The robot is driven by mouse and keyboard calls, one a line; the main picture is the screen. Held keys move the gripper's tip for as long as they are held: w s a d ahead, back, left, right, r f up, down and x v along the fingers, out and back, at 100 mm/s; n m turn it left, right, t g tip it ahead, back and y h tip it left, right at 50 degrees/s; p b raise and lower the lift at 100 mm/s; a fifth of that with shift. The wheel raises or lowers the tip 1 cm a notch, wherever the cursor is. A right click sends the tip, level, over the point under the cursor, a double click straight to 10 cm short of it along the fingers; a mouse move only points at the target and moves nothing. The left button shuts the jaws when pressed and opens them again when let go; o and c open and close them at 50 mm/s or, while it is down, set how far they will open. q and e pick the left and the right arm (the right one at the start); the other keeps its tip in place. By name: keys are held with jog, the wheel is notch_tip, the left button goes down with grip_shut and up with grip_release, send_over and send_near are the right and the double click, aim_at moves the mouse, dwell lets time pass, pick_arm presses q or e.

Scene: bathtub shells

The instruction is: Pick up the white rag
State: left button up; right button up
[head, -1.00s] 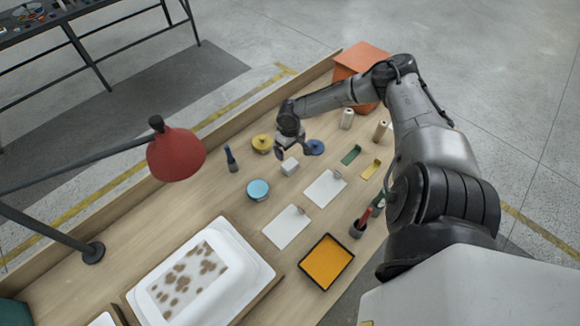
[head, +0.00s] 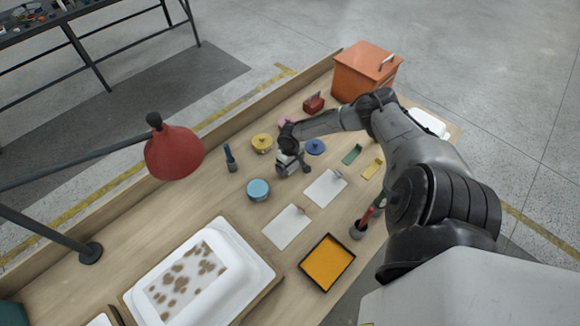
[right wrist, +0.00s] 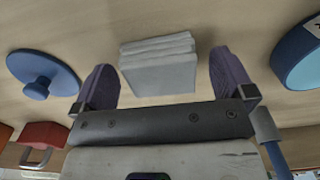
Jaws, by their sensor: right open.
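The white rag (right wrist: 158,66) is a small folded stack lying on the wooden table, seen in the right wrist view between my two dark fingers with a gap on each side. In the head view, my right gripper (head: 293,168) is right over the rag and mostly hides it. The right gripper is open, with one finger to each side of the rag, and does not visibly touch it. My left gripper does not show in any view.
A blue lidded disc (head: 316,147), a yellow tin (head: 262,143) and a light-blue tin (head: 258,190) stand close around the rag. White sheets (head: 325,188), an orange tray (head: 327,262), a red lamp (head: 173,152) and a white tub shell (head: 262,275) are farther off.

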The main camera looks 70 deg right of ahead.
jog(key=shift+f, duration=0.15)
jog(key=shift+c, duration=0.4)
jog(key=c, duration=0.9)
jog(key=shift+r, duration=0.55)
jog(key=r, duration=0.2)
jog(key=s+r+p, duration=0.1)
jog(key=shift+d+r, duration=0.1)
jog(key=shift+r, duration=0.3)
jog(key=s+r+p, duration=0.2)
jog(key=s+r, duration=0.4)
jog(key=s, duration=0.4)
jog(key=shift+s+a, duration=0.3)
